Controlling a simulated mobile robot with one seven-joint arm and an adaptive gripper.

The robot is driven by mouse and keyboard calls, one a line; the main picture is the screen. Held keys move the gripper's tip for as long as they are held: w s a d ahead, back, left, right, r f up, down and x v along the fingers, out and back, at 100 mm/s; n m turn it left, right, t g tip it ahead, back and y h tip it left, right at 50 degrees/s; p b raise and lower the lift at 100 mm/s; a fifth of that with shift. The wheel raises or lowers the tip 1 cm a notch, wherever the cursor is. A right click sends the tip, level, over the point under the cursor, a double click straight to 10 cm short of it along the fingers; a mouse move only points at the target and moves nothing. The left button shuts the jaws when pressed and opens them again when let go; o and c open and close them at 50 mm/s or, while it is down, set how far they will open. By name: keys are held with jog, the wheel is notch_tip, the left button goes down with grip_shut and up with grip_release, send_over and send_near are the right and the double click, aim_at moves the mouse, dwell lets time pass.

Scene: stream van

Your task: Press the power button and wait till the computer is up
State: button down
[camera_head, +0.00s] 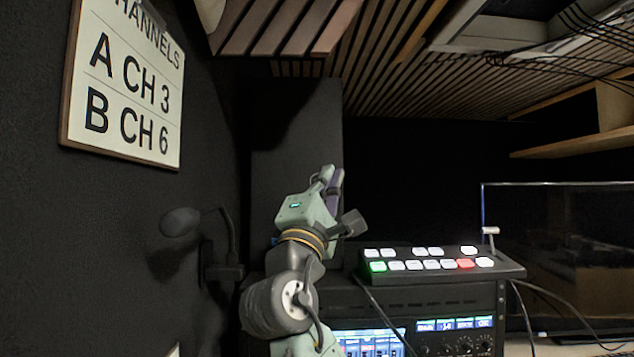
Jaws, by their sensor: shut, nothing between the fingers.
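My gripper (332,174) is in the middle of the view, raised in front of a dark panel. Its fingers are shut, with nothing seen between them, and point upward. It is to the left of and above a switcher panel (440,275) and appears apart from it. I cannot make out a power button, and no thing in view is clearly the computer. A dark screen (560,230) stands at the right. Below the switcher panel, a rack unit (455,340) has lit displays; my arm is in front of its left side.
The switcher panel has white, green and red lit buttons. Cables (535,315) run beside it. A channel sign (125,80) and a small gooseneck lamp (190,225) are on the left wall. A wooden shelf (580,143) is at the upper right.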

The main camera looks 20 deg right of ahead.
jog(key=w+d+p, duration=0.2)
jog(key=w, duration=0.6)
jog(key=shift+w+d, duration=0.2)
jog(key=shift+w, duration=0.15)
jog(key=shift+w, duration=0.1)
dwell(1.2)
jog(key=shift+w+d+p, duration=0.1)
jog(key=shift+w+p, duration=0.2)
jog(key=shift+w+d, duration=0.1)
jog(key=shift+w, duration=0.3)
dwell(0.6)
dwell(0.3)
jog(key=shift+s+a, duration=0.2)
jog(key=shift+s, duration=0.6)
jog(key=shift+s, duration=0.1)
jog(key=shift+s+a+b, duration=0.25)
jog(key=shift+s, duration=0.55)
jog(key=shift+s+a+b, duration=0.2)
jog(key=shift+s, duration=0.55)
jog(key=shift+s+a+b, duration=0.25)
jog(key=shift+s, duration=0.55)
